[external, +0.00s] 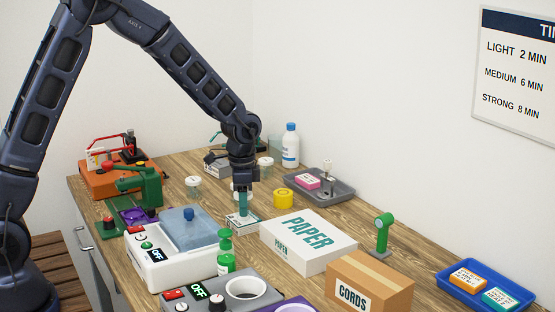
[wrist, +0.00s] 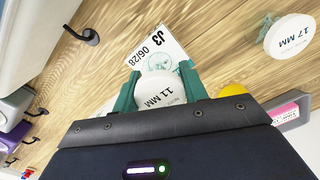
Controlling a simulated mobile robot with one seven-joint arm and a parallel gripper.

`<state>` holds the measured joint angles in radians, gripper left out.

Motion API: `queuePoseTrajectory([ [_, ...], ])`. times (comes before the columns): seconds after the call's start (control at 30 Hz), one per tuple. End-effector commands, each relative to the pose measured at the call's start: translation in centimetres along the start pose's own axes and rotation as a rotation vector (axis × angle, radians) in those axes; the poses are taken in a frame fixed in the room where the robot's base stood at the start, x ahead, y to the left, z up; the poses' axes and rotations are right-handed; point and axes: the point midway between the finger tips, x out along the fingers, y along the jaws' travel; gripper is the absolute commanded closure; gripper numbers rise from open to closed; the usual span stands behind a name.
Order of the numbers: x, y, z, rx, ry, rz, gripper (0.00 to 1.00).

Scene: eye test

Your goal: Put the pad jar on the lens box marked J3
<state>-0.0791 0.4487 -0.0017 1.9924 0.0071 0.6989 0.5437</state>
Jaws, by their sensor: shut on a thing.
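My gripper (wrist: 158,80) has its teal fingers shut on a white-lidded jar (wrist: 160,92) marked 11 MM; the rest of the lid print is too small to read. The lens box marked J3 (wrist: 148,47), with 06/28 on it, lies just beyond the fingertips in the wrist view. A clear round shape shows between lid and label. In the external view my gripper (external: 243,205) points straight down over the flat white box (external: 236,224). I cannot tell whether the jar touches the box. Another white-lidded jar (wrist: 291,36), marked 17 MM, stands apart.
A yellow round container (external: 284,199) and a grey tray (external: 335,190) are to the right. A PAPER box (external: 308,240) and a white machine with a blue lid (external: 175,257) stand close in front.

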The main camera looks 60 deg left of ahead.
Motion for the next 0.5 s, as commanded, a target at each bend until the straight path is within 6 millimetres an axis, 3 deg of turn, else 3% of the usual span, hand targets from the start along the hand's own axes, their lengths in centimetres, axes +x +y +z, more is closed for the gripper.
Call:
queuePoseTrajectory([
  [0.1, 1.23, 0.03, 0.02, 0.0, 0.0, 0.0, 0.8],
  [0.47, 1.52, 0.01, 0.01, 0.0, 0.0, 0.0, 0.8],
  [0.5, 1.53, 0.01, 0.0, 0.0, 0.0, 0.0, 0.53],
])
